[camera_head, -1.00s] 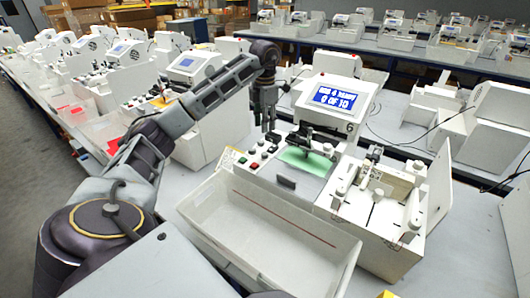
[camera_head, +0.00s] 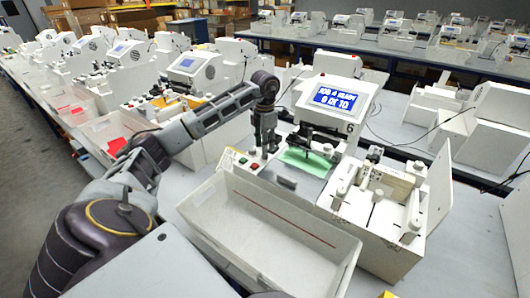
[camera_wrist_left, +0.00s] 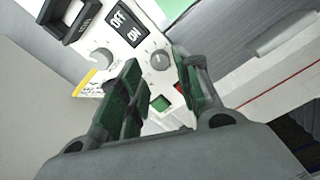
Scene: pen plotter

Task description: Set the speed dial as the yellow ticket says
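My left gripper (camera_head: 264,150) points down over the plotter's control panel. In the left wrist view its fingers (camera_wrist_left: 158,75) are apart, with a round grey knob (camera_wrist_left: 160,60) between their tips; I cannot tell whether they touch it. A second round knob (camera_wrist_left: 103,60) lies to the left, beyond the left finger. The yellow ticket (camera_wrist_left: 91,82) is partly visible at the panel's edge; its writing is too small to read. The knobs' labels are not readable, so I cannot tell which is the speed dial. My right gripper is not in view.
An OFF/ON switch (camera_wrist_left: 123,24), a green button (camera_wrist_left: 160,103) and a red button (camera_wrist_left: 179,88) are close to the fingers. A white bin (camera_head: 290,226) stands in front of the panel.

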